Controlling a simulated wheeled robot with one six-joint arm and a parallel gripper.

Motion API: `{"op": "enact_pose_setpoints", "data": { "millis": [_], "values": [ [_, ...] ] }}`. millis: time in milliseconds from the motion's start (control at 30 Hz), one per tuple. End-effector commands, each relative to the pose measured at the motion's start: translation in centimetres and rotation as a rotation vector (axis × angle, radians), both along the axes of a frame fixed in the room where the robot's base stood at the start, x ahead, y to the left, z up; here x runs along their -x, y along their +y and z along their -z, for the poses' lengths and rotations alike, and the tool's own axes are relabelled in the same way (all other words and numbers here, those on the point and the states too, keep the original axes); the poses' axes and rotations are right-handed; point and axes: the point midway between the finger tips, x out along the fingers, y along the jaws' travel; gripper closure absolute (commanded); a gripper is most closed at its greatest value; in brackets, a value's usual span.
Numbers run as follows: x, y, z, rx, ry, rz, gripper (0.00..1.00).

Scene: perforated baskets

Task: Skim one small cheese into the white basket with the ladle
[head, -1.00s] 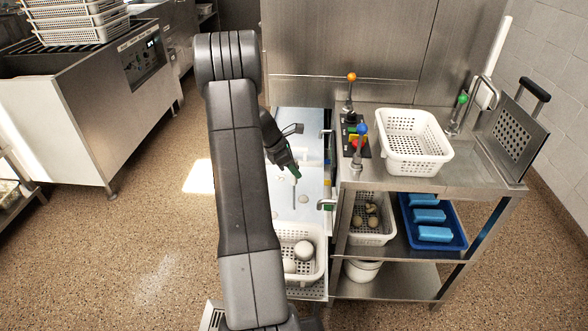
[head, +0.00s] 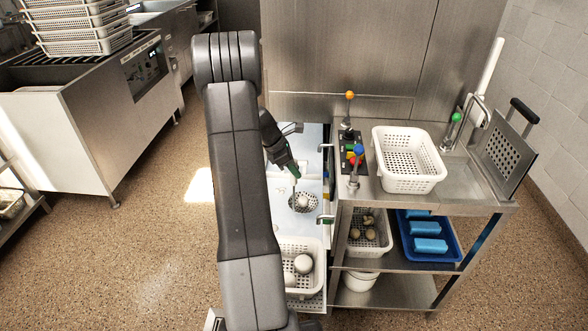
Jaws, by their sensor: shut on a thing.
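My gripper (head: 289,168) is shut on the green handle of the ladle (head: 305,204), over the pale vat (head: 312,160). The ladle's round perforated bowl points down and to the right, in the vat area. A small pale round shape shows at the bowl; I cannot tell whether it is a small cheese lying in it. A white basket (head: 318,288) at the near end of the vat holds white round cheeses (head: 304,264). My arm hides the left side of the vat and part of this basket.
An empty white basket (head: 410,185) stands on the steel counter to the right, beside levers with coloured knobs (head: 353,165). Below it are a basket with brownish round things (head: 372,240) and a blue tray (head: 455,262) with blue blocks.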

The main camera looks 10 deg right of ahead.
Motion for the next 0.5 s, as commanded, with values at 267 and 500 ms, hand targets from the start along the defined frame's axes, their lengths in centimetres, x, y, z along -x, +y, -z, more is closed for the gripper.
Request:
{"op": "enact_pose_setpoints", "data": {
  "millis": [267, 500],
  "values": [
    [0.0, 0.0, -2.3, 0.001, -0.001, 0.000, 1.00],
    [0.0, 0.0, -3.4, 0.001, -0.001, 0.000, 1.00]
  ]
}}
